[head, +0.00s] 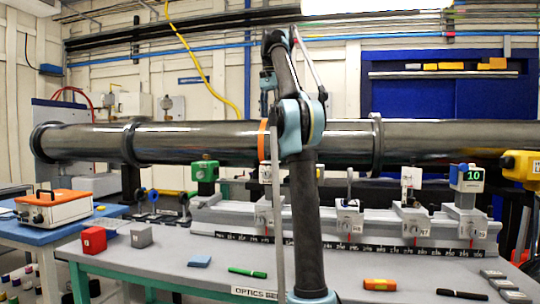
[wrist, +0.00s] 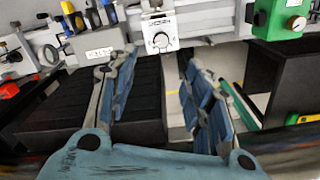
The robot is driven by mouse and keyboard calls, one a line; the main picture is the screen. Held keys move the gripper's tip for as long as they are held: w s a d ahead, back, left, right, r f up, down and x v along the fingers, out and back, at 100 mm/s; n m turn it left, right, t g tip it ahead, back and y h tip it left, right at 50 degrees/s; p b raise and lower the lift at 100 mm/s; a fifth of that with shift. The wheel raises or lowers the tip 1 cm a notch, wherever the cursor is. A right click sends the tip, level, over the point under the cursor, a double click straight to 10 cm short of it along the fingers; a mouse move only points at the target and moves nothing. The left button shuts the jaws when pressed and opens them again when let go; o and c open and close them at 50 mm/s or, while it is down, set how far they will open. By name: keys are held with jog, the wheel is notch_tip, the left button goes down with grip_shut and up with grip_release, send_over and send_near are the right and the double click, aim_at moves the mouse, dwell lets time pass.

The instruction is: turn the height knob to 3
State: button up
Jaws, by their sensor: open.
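In the wrist view, a white block (wrist: 159,25) carries a round white knob (wrist: 161,40) with marks around it and small lettering above. The lettering and the knob's setting are too small to read, so I cannot tell for sure that it is the height knob. My gripper (wrist: 160,62) is open and empty. Its two blue-padded fingers stand wide apart, with the knob showing beyond and between their tips. No contact with the knob shows. In the head view my arm stands in front of the rail, and the gripper cannot be made out.
In the head view a long rail (head: 385,238) bears several carriages with knobs. A thick beam pipe (head: 210,142) runs behind; pens and small boxes lie on the bench.

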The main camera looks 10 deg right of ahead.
aim_at(271, 157)
jog(key=f, duration=1.1)
jog(key=w+f, duration=0.1)
jog(key=f, duration=0.5)
dwell(0.4)
jog(key=c, duration=1.1)
